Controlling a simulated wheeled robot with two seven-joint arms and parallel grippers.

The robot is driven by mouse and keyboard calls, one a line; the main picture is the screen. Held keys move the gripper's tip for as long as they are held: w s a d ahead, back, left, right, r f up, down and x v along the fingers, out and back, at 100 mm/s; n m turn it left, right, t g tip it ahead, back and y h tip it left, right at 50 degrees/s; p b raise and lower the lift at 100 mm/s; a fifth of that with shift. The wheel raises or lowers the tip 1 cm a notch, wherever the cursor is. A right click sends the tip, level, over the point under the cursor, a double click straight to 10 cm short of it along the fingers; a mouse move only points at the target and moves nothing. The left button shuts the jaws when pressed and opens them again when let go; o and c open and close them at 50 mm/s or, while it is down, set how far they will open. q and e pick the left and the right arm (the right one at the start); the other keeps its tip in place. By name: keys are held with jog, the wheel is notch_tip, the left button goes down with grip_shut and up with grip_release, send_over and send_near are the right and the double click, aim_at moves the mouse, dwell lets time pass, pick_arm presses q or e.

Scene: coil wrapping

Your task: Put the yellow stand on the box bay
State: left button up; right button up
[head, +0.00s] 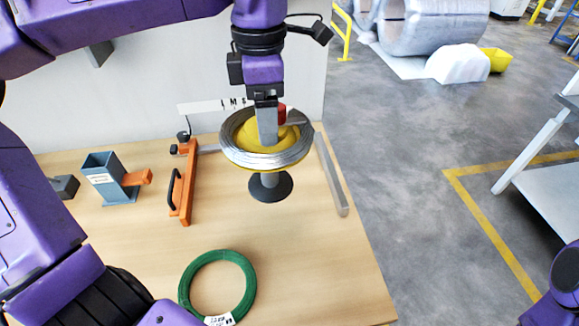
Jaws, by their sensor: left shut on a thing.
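The yellow stand (262,138) is a round yellow piece with a raised middle, its lower rim showing below a coil of silver wire (241,156) wound around it. It is over a short grey post with a dark round base (271,188) on the table; I cannot tell whether it rests on the post. My left gripper (267,140) comes down from above and is shut on the yellow stand at its middle, its fingers hiding part of it. A red part (283,113) shows just behind the fingers. My right gripper is out of view. I cannot pick out a box bay.
Floor is open right of the table; a white table (550,185) stands beyond.

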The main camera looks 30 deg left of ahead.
pick_arm(q)
jog(key=shift+w, duration=0.25)
jog(key=shift+w+a+f, duration=0.1)
jog(key=shift+w+a, duration=0.1)
jog(key=shift+a, duration=0.05)
jog(key=w+a+f+p, duration=0.3)
jog(key=w+f+p, duration=0.1)
jog(key=w+f, duration=0.8)
jog(key=shift+a+f, duration=0.15)
jog(key=shift+f, duration=0.05)
jog(key=shift+s, duration=0.1)
jog(key=shift+f, duration=0.1)
jog(key=o, duration=1.8)
